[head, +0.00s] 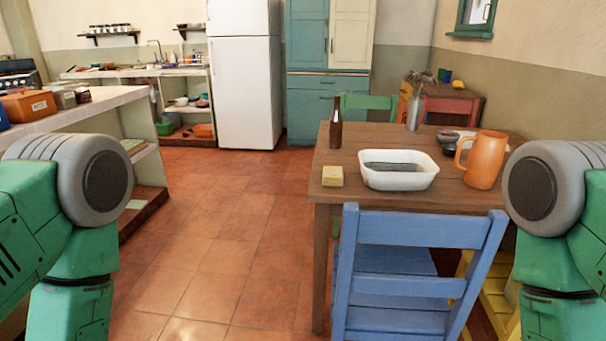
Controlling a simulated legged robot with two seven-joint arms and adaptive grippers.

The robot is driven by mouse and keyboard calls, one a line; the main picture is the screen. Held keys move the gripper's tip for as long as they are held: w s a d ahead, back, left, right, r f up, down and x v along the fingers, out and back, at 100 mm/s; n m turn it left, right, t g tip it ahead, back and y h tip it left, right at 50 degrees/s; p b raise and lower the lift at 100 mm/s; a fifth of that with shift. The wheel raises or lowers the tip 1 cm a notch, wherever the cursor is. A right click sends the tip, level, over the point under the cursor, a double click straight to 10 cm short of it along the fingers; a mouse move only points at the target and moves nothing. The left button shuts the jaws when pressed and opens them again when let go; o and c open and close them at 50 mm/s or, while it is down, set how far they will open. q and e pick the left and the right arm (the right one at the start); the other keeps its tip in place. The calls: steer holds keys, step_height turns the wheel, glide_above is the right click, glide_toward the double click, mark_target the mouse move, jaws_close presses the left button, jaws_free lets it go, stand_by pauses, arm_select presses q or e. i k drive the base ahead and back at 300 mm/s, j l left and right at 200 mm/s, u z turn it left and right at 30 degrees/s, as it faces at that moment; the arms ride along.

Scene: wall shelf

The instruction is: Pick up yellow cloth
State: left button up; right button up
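A small yellow block-like item (332,176), which may be the folded yellow cloth or a sponge, lies on the near left corner of the wooden table (350,152). Another small yellow item (457,85) sits far back on a small side table; I cannot tell what it is. My two arms show at the left and right picture edges, bent downward. Both grippers are out of the picture. Neither arm is close to the yellow item on the wooden table.
A white basin (398,183), a brown bottle (336,130) and an orange pitcher (485,160) stand on the wooden table. A blue chair (415,232) blocks its near side. A counter (80,117) runs along the left. The tiled floor (215,225) between is clear.

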mark_target(332, 176)
steer(key=i+j+u, duration=0.25)
steer(key=j+u, duration=0.2)
steer(key=i+j+u, duration=0.2)
steer(key=i+u, duration=0.25)
steer(key=i+j, duration=0.15)
steer(key=i, duration=0.45)
steer(key=i+z, duration=0.25)
steer(key=z, duration=0.25)
steer(key=i+z, duration=0.25)
steer(key=z, duration=0.2)
steer(key=i+j+z, duration=0.2)
steer(key=z, duration=0.3)
steer(key=i+j+z, duration=0.1)
steer(key=z, duration=0.4)
steer(key=i+j+z, duration=0.2)
steer(key=z, duration=0.3)
steer(key=i+j+z, duration=0.2)
steer(key=z, duration=0.3)
steer(key=i+j+z, duration=0.1)
steer(key=j+z, duration=0.2)
steer(key=z, duration=0.15)
